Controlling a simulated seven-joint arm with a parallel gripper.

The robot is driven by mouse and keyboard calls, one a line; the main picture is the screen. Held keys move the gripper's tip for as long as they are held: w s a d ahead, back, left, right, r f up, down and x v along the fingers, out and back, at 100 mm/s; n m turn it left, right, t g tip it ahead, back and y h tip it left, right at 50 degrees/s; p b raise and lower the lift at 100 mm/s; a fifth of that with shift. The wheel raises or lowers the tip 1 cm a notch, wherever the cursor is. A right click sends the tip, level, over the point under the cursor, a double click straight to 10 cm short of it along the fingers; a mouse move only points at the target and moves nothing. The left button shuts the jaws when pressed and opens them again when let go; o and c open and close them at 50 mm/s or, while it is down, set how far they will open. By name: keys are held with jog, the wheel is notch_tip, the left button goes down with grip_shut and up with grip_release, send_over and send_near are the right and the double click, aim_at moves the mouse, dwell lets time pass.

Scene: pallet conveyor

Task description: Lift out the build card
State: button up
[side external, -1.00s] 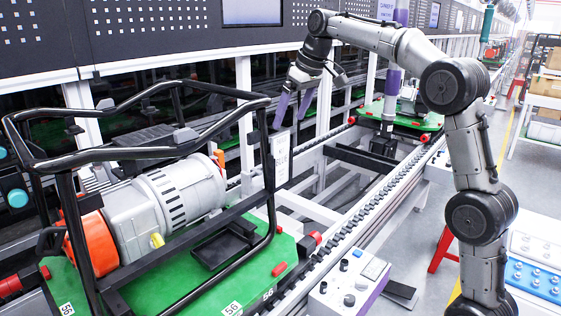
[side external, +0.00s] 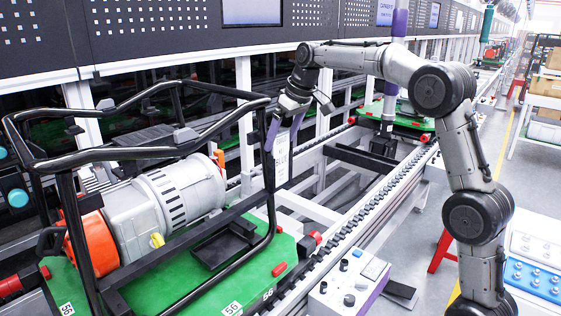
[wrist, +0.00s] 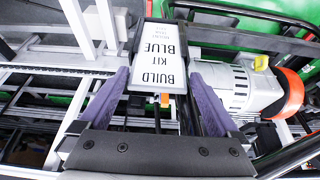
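The build card (side external: 281,162) is a white upright card, hung at the near right corner of the black tube frame. In the wrist view the card (wrist: 155,64) reads "BUILD KIT BLUE" and sits in a dark-edged holder. My gripper (side external: 281,140) points down at the card's top, its purple fingers one on each side. In the wrist view my gripper (wrist: 157,82) has its fingers apart, with the card's upper end between them. A narrow gap seems to show at each side; contact is not clear.
The black tube frame (side external: 215,144) surrounds a grey and orange motor unit (side external: 180,200) on a green pallet (side external: 170,290). A control box (side external: 347,285) stands beside the conveyor rail (side external: 375,205). The space right of the card is open above the conveyor.

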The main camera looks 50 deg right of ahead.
jog(key=shift+w+d, duration=0.1)
jog(key=shift+d, duration=0.1)
jog(key=c, duration=1.3)
jog(key=shift+o, duration=0.2)
jog(key=shift+r, duration=0.1)
